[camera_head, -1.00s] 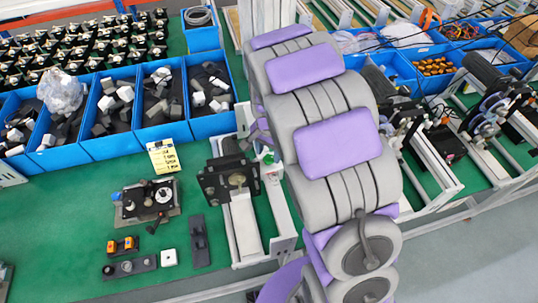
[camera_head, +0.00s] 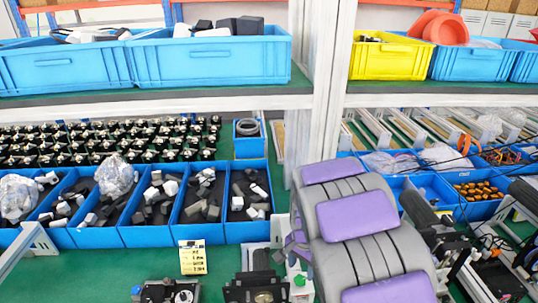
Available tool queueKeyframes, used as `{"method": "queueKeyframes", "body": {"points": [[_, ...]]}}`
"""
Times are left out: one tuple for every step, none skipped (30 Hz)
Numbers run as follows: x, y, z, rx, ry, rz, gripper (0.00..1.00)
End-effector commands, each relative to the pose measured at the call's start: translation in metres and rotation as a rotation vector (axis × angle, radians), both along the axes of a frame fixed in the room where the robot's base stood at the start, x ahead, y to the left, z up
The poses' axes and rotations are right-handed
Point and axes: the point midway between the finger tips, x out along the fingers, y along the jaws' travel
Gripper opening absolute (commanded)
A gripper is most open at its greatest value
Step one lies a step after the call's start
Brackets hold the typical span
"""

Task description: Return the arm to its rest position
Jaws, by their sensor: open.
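My grey and purple arm (camera_head: 357,215) rises from the bottom edge, right of centre, in the head view. Its thick links stand in front of the workbench and cover part of it. Small purple and grey parts of my arm show at its left side, beside the bench fixture. I cannot make out the gripper's fingers; they seem hidden behind the arm links. Nothing held can be seen.
A green workbench (camera_head: 110,275) carries blue bins (camera_head: 95,237) of grey and white parts. A black fixture (camera_head: 258,289) stands left of my arm, and machines (camera_head: 452,245) stand right. A white post (camera_head: 322,85) and an upper shelf (camera_head: 220,102) with blue and yellow bins (camera_head: 385,63) rise behind.

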Motion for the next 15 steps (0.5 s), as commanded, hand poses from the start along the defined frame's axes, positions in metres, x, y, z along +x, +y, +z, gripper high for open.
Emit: {"method": "queueKeyframes", "body": {"points": [[-0.002, 0.0, 0.001, 0.0, 0.0, 0.005, 0.57], [-0.004, 0.0, 0.002, 0.001, 0.001, 0.01, 0.57], [-0.008, -0.001, 0.003, 0.001, 0.002, 0.02, 0.57], [-0.012, -0.001, 0.004, 0.0, 0.004, 0.029, 0.57], [-0.016, -0.001, 0.006, 0.001, 0.006, 0.04, 0.57], [-0.024, -0.002, 0.009, 0.0, 0.009, 0.06, 0.57], [-0.03, -0.002, 0.011, 0.0, 0.011, 0.075, 0.57], [-0.037, -0.003, 0.013, 0.0, 0.014, 0.092, 0.57], [-0.047, -0.003, 0.015, 0.002, 0.02, 0.114, 0.57], [-0.054, -0.004, 0.017, 0.003, 0.023, 0.132, 0.57], [-0.061, -0.004, 0.02, 0.003, 0.026, 0.15, 0.57], [-0.071, -0.004, 0.022, 0.005, 0.033, 0.175, 0.57], [-0.079, -0.004, 0.023, 0.007, 0.037, 0.193, 0.57], [-0.086, -0.004, 0.025, 0.009, 0.04, 0.21, 0.57], [-0.096, -0.004, 0.027, 0.011, 0.044, 0.236, 0.57]]}}
